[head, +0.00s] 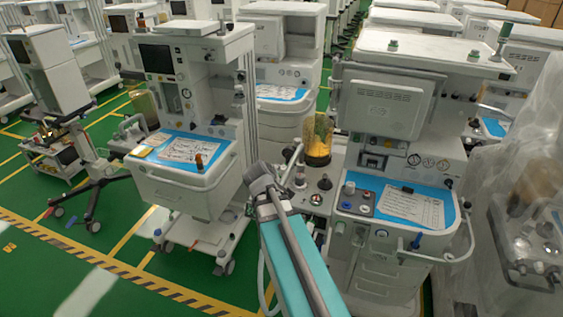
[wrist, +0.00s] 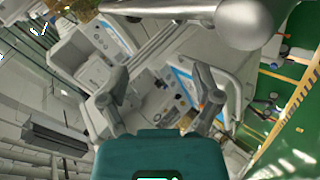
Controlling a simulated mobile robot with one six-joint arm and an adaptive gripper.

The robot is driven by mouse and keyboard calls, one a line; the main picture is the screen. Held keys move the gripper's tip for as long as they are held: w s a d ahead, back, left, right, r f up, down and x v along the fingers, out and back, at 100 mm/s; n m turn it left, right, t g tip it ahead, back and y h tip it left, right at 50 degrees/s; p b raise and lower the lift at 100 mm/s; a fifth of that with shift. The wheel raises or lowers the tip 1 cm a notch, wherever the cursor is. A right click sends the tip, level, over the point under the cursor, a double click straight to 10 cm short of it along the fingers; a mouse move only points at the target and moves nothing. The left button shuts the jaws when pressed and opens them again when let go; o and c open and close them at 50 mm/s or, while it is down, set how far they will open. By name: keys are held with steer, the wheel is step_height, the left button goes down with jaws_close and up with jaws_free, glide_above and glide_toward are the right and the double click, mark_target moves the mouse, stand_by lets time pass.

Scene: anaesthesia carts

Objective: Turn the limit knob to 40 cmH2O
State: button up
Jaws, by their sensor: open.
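My gripper (wrist: 160,82) is open in the wrist view, its two fingers wide apart with nothing between them. A tilted white cart with a blue-edged top shows beyond the fingers. In the head view the grey end of my arm stands left of the middle cart's side shelf, and the fingers cannot be made out. That shelf carries a dark-topped knob (head: 324,183), a smaller round fitting (head: 316,199) and a white-based fitting (head: 300,176). Which one is the limit knob, and its setting, cannot be read at this size.
An amber bellows jar (head: 318,140) stands behind the shelf fittings. The right cart's blue worktop (head: 440,211) has a front rail, and another cart (head: 185,195) stands left. A plastic-covered unit (head: 525,180) is far right. Green floor (head: 45,265) is open at the lower left.

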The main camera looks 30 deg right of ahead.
steer(key=s+a+f+m+g+y, duration=0.1)
steer(key=s+a+f+g+y, duration=0.1)
steer(key=s+a, duration=0.2)
steer(key=s+a+f+m+g+y, duration=0.1)
steer(key=s+a, duration=0.3)
steer(key=a, duration=0.7)
steer(key=s+a+f+m+g+y, duration=0.2)
steer(key=s+a+f+g+y, duration=0.1)
steer(key=a, duration=0.4)
steer(key=shift+s+a+f+g+y, duration=0.2)
steer(key=shift+s+f+g+y, duration=0.3)
steer(key=shift+s, duration=0.4)
steer(key=shift+r, duration=0.1)
steer(key=c, duration=0.3)
steer(key=shift+c, duration=0.2)
